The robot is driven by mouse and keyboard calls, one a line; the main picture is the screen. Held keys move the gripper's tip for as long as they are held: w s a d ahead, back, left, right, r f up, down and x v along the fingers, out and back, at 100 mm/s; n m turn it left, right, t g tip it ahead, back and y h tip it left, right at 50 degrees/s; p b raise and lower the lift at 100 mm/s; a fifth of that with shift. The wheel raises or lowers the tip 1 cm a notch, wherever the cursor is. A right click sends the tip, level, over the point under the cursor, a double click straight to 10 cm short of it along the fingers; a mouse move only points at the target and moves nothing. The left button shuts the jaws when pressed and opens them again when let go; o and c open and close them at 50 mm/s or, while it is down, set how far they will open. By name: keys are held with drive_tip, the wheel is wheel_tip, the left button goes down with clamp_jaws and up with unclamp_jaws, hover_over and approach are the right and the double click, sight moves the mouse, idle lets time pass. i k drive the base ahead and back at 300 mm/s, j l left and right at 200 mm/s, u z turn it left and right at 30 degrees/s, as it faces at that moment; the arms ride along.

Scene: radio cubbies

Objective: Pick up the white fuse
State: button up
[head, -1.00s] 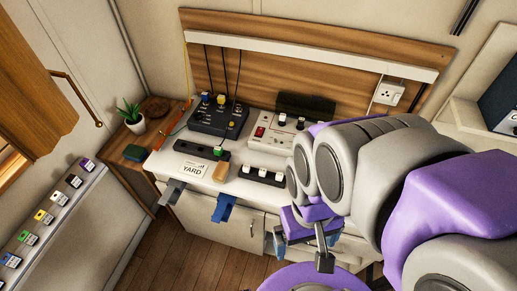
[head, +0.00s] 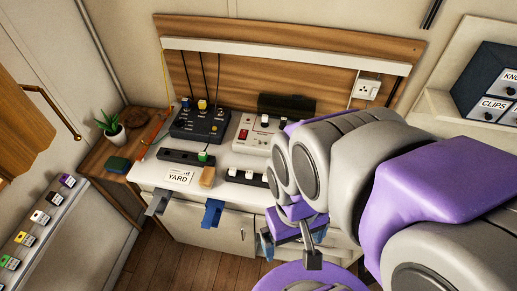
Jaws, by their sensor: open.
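A sloped rack (head: 20,280) at the left edge carries a row of small coloured pieces with labels, among them a white piece (head: 40,216) between a yellow and a dark one. It may be the white fuse, but it is too small to tell. White blocks (head: 232,172) also sit on a black strip on the desk, partly behind my arm. My gripper (head: 290,252) is open, pointing down in front of the desk, well to the right of the rack. It holds nothing that I can see.
The white desk (head: 150,170) holds a dark control box (head: 199,125), a white box (head: 256,135) and a YARD card (head: 178,177). Grey and blue brackets (head: 213,213) jut from its front. A wooden door (head: 25,105) hangs at left. Floor (head: 170,255) is clear.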

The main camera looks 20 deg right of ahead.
sight(283, 121)
drive_tip(key=i+j+z, duration=0.1)
drive_tip(key=j, duration=0.3)
drive_tip(key=i+j, duration=0.2)
drive_tip(key=j, duration=0.25)
drive_tip(key=i+j+z, duration=0.15)
drive_tip(key=j, duration=0.25)
drive_tip(key=i+j, duration=0.1)
drive_tip(key=j, duration=0.35)
drive_tip(key=z, duration=1.9)
